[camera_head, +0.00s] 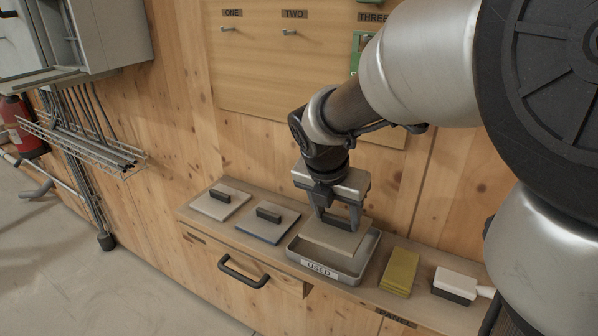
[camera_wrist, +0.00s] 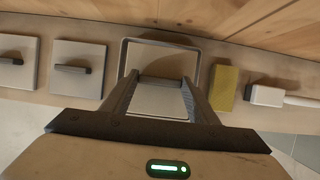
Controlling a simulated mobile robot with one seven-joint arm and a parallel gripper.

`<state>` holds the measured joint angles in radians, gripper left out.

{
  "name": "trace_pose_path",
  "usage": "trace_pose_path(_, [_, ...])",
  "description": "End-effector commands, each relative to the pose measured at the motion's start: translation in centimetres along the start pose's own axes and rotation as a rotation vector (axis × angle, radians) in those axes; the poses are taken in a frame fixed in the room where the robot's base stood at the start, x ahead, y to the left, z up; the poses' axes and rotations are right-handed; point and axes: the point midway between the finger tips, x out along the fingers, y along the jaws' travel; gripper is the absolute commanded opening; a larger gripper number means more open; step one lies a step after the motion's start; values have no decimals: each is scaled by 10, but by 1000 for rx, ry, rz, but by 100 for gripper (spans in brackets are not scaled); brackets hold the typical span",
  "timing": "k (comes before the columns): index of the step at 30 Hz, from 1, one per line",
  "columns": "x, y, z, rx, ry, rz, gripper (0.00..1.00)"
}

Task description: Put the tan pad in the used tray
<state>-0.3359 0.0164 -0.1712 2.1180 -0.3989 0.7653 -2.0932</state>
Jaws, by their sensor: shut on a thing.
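The tan pad (camera_head: 333,239) is a flat square plate with a dark handle, and my gripper (camera_head: 338,216) is shut on that handle from above. The used tray (camera_head: 320,270) is a shallow grey tray with a "USED" label on its front.
Two other handled pads, one pale (camera_head: 209,208) and one blue-edged (camera_head: 262,232), lie left of the tray. A yellow-green block (camera_head: 400,272) and a white-handled brush (camera_head: 456,284) lie to its right. The wooden wall with a peg board (camera_head: 262,60) rises close behind the shelf.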

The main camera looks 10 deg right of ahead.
Motion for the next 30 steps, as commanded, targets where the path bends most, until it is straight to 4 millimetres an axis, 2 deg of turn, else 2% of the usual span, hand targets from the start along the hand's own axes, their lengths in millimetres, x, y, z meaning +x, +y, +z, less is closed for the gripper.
trace_pose_path(10, [46, 0, -20, -1, 1, -2, 32])
trace_pose_path(23, [52, 0, -22, 1, 0, 0, 32])
trace_pose_path(24, [53, 0, -22, 1, 0, 0, 56])
trace_pose_path(27, [52, 0, -22, 1, 0, 0, 72])
trace_pose_path(30, [52, 0, -22, 1, 0, 0, 73])
